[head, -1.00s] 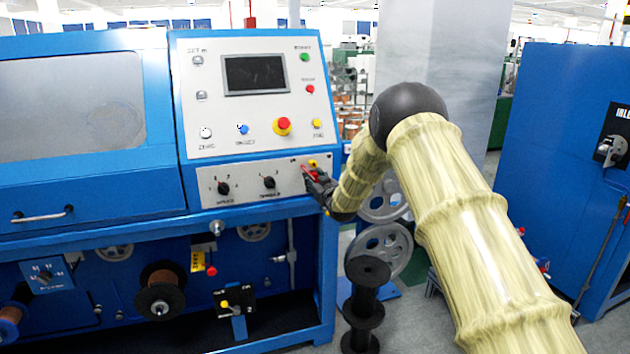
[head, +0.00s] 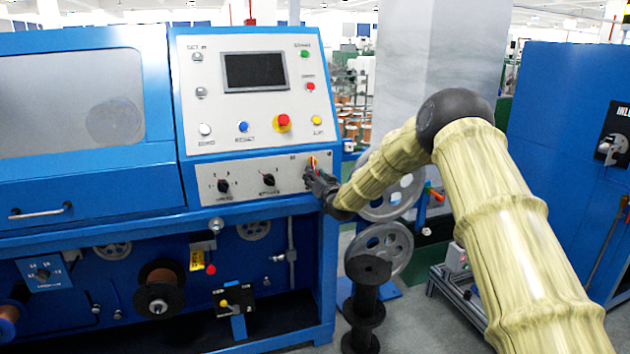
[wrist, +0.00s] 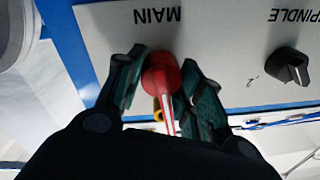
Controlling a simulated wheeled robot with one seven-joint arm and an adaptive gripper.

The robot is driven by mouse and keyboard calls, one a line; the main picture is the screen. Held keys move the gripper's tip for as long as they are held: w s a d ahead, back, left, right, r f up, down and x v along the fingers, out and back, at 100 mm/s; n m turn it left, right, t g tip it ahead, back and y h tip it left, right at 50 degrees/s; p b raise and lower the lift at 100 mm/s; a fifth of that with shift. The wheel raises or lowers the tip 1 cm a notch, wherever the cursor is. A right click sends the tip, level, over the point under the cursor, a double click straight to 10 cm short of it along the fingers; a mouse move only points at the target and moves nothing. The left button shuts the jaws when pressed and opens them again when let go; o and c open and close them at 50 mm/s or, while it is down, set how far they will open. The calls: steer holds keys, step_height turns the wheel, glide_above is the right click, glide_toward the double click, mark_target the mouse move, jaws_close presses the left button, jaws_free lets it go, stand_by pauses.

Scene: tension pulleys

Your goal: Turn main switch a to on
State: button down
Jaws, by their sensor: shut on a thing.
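The main switch (wrist: 163,84) has a red handle on the grey lower panel (wrist: 215,40), beside the label MAIN, which appears upside down in the wrist view. In the head view the main switch (head: 312,163) is at the right end of the panel, mostly hidden by my gripper (head: 316,174). In the wrist view my gripper (wrist: 166,90) has a finger on each side of the red handle and is shut on it. A bit of yellow shows behind the handle. The switch's position marks cannot be read.
A black spindle knob (wrist: 288,66) sits on the same panel; it also shows in the head view (head: 269,179), with another black knob (head: 223,186) to its left. Above are coloured buttons, including a red-and-yellow one (head: 283,122), and a screen (head: 253,71). Black spools (head: 367,290) stand below my arm.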

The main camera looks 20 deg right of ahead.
steer(key=shift+d+m+b, duration=0.1)
steer(key=shift+m+b, duration=0.35)
steer(key=shift+m, duration=0.85)
steer(key=c, duration=0.9)
jaws_free()
steer(key=shift+s, duration=0.1)
steer(key=s, duration=1.1)
steer(key=shift+s+d+f, duration=0.25)
steer(key=shift+s+d, duration=0.15)
steer(key=shift+c, duration=0.4)
